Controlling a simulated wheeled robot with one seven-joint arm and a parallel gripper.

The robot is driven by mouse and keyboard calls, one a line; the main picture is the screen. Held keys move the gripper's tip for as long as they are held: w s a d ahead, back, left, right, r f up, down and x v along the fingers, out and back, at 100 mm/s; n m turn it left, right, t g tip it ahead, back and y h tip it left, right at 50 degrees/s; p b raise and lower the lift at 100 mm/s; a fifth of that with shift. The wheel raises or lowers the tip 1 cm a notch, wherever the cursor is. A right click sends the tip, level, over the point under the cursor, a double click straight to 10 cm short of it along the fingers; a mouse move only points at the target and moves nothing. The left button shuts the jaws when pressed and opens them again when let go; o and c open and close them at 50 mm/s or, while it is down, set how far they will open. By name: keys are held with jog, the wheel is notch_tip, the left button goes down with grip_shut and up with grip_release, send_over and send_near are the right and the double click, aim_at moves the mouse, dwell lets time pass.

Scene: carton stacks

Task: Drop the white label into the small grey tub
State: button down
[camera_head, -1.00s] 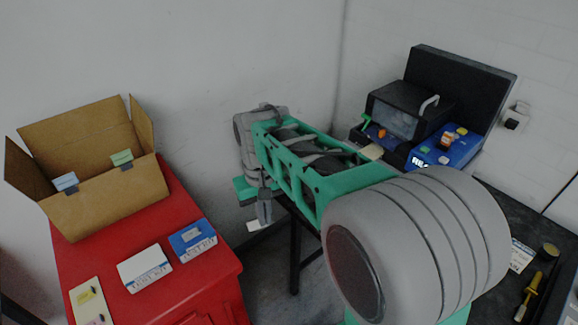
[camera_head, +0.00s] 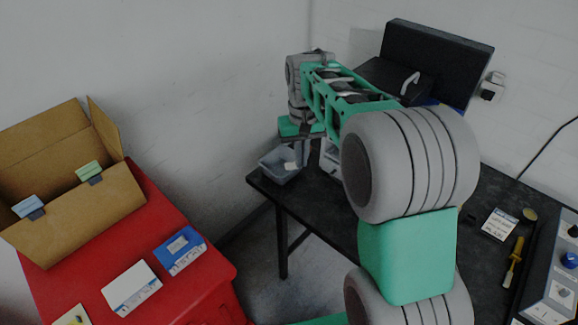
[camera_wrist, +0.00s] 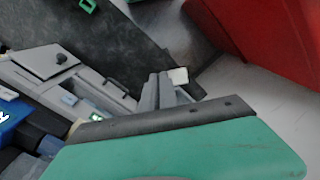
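The small grey tub (camera_head: 268,172) stands at the near left corner of the dark table in the head view. My gripper (camera_head: 299,160) points down over the tub's right side. The white label (camera_head: 290,166) shows at its fingertips, against the tub. In the wrist view, my gripper's fingers (camera_wrist: 163,90) are close together, with the white label (camera_wrist: 179,76) sticking out at their tips. I cannot tell how far the label is above the tub's floor. I cannot make out the tub in the wrist view.
The dark table (camera_head: 330,215) carries a black device (camera_head: 393,78), a card (camera_head: 497,225) and a yellow-handled tool (camera_head: 515,255). A red cabinet (camera_head: 200,278) on the left holds an open carton (camera_head: 90,213) and several flat cards. A floor gap separates cabinet and table.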

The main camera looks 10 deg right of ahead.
jog(key=w+f+p, duration=0.1)
jog(key=w+f, duration=0.2)
jog(key=w, duration=1)
jog(key=shift+n, duration=0.4)
jog(key=w+f, duration=0.2)
jog(key=f, duration=0.2)
jog(key=w+d+f, duration=0.1)
jog(key=w+f, duration=0.1)
jog(key=f, duration=0.3)
jog(key=w+f, duration=0.3)
jog(key=f, duration=0.1)
jog(key=shift+d+f, duration=0.15)
jog(key=shift+d, duration=0.05)
jog(key=c, duration=2.1)
grip_release()
jog(key=o, duration=0.5)
notch_tip(320, 180, up, 8)
jog(key=shift+f+b, duration=0.1)
jog(key=shift+b, duration=0.45)
